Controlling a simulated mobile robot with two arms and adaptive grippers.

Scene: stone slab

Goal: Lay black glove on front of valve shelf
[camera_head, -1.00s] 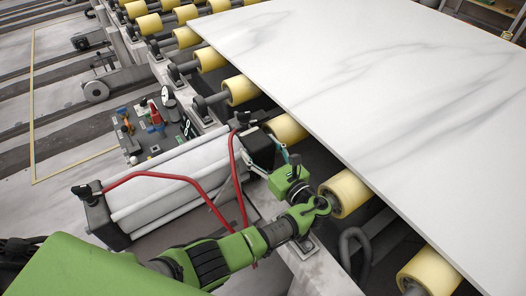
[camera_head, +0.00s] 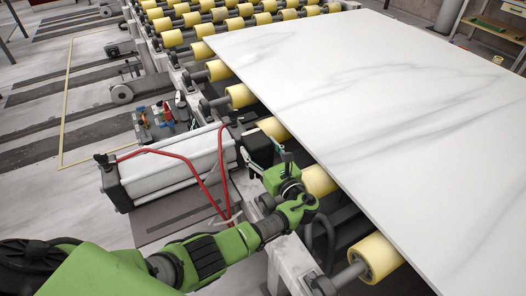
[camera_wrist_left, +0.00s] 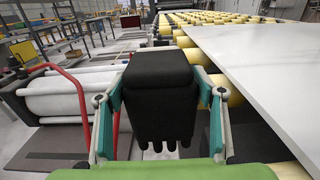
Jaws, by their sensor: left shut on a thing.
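The black glove (camera_wrist_left: 161,95) hangs between the fingers of my left gripper (camera_wrist_left: 160,110) in the left wrist view, its finger ends pointing down in the picture. In the head view the glove (camera_head: 258,149) is a small dark block at the end of my green arm, and my left gripper (camera_head: 268,158) is shut on it. They are beside the right end of the white cylinder, close to the rollers. The valve shelf (camera_head: 160,120), a dark plate with red, blue and orange valve parts, is up and left of the gripper, apart from it. My right gripper is not in view.
A white cylinder unit (camera_head: 172,165) with a red hose (camera_head: 185,160) lies between my arm and the valve shelf. A large white stone slab (camera_head: 370,110) rests on yellow rollers (camera_head: 240,96) at the right. Open floor (camera_head: 75,185) is at the left.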

